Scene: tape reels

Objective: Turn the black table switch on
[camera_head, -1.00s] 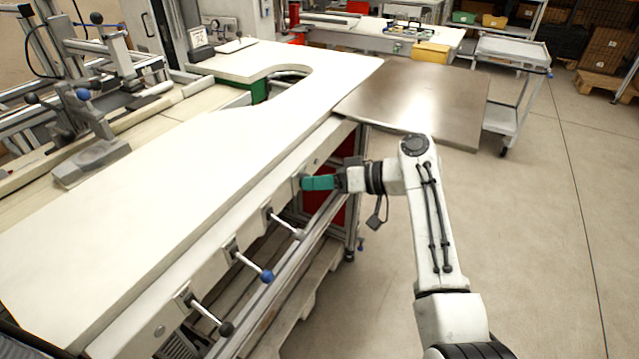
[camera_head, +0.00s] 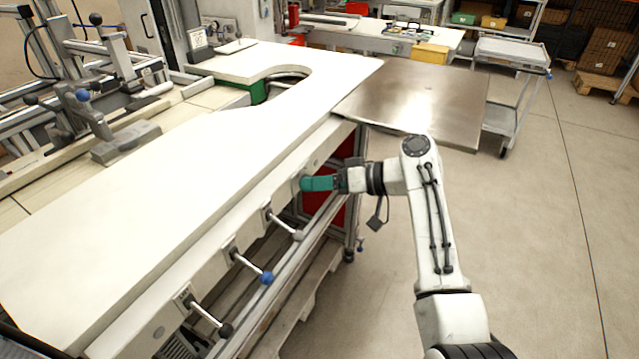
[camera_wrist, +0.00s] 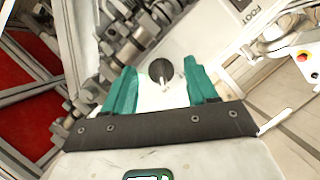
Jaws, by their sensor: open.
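The black table switch (camera_wrist: 160,70) is a small round dark knob with a pale pointer on the table's light front panel in the wrist view. My gripper (camera_wrist: 161,88) is open, with one teal finger on each side of the switch in that picture. I cannot tell whether the fingers touch it. In the head view my gripper (camera_head: 316,183) is at the table's front panel, below the white tabletop (camera_head: 170,160), and the switch is hidden behind it.
Levers with a grey knob (camera_head: 298,235), a blue knob (camera_head: 267,278) and a black knob (camera_head: 226,330) stick out along the same panel. A metal plate (camera_head: 425,100) adjoins the tabletop's far end. The floor (camera_head: 540,250) at right is clear.

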